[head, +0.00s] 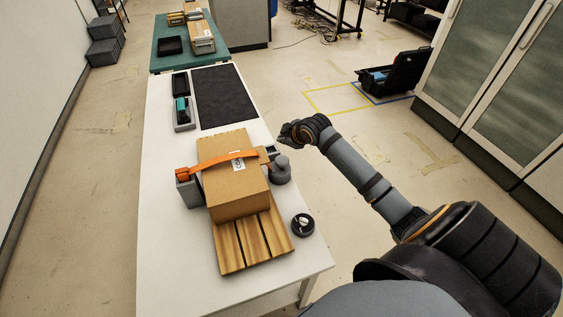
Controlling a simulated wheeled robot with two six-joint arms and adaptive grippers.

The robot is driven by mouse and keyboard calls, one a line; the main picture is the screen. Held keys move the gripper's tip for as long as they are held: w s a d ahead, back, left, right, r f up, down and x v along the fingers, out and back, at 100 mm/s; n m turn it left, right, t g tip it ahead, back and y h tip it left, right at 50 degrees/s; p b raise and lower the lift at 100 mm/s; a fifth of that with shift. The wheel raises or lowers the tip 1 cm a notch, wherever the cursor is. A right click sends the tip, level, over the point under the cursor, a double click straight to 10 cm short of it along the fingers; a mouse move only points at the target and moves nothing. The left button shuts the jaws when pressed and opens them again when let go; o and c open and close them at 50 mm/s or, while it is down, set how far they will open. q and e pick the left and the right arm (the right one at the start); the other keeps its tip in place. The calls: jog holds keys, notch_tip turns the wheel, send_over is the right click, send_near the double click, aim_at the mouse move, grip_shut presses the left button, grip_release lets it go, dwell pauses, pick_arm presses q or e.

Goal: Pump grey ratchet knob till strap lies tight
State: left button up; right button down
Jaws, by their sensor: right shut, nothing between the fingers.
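A cardboard box (236,193) with a white label stands on a slatted wooden pallet (247,243) on the white table. An orange strap (213,162) runs across the top of the box, arched from a grey bracket (188,190) at its left to the right side. The grey ratchet knob (281,173) stands just right of the box, at the strap's right end. My right gripper (281,142) is shut and empty, above and behind the knob, apart from it as far as I can tell. My left gripper is not in view.
A small round black item (302,225) lies near the table's right edge. A black mat (223,97) and a grey holder with a teal item (183,113) lie farther back. The white table (166,243) is bare at front left.

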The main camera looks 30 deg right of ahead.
jog(key=b, duration=0.5)
send_over(282, 159)
jog(key=f, duration=0.3)
jog(key=s+f, duration=0.1)
jog(key=f, duration=0.1)
jog(key=shift+f, duration=0.2)
jog(key=shift+f+b, duration=0.35)
jog(key=shift+f, duration=0.6)
jog(key=shift+f, duration=0.1)
jog(key=shift+f, duration=0.35)
jog(key=shift+f+b, duration=0.55)
jog(key=shift+f, duration=0.6)
dwell(0.8)
